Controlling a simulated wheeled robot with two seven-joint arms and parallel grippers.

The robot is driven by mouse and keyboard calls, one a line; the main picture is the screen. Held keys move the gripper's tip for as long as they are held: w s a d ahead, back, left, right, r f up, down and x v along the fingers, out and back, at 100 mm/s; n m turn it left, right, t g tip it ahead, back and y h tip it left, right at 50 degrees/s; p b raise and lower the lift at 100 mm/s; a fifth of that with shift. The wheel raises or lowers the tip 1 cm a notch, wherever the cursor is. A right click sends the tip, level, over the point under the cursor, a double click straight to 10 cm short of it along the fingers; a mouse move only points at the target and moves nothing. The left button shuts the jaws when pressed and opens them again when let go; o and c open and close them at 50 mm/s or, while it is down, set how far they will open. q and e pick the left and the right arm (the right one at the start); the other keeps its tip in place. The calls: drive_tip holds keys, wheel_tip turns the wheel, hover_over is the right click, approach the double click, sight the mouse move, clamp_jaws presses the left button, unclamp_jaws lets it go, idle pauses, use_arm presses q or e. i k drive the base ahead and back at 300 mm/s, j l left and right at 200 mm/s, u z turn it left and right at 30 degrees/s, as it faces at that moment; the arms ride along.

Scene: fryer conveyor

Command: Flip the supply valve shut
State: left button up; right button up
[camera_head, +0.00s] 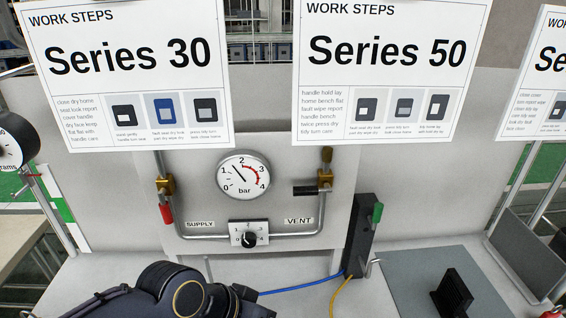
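The supply valve (165,186) is a brass body on the left vertical pipe of the panel, above the SUPPLY label (200,224). Its red handle (166,213) hangs down, roughly in line with the pipe. The vent valve (326,179) is on the right pipe, with a black handle (305,190) lying horizontally across it. A round bar gauge (243,177) sits between them, its needle between 1 and 2. Dark links of my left arm show at the bottom left, below the panel. Neither gripper's fingers can be seen.
A black dial knob (249,240) sits on a numbered plate under the gauge. A dark box with a green lever (377,212) stands right of the panel, with blue and yellow cables. A black block (452,294) lies on a grey mat (400,275). Signs hang above.

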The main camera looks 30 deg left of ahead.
sight(164, 206)
drive_tip(key=u, duration=2.05)
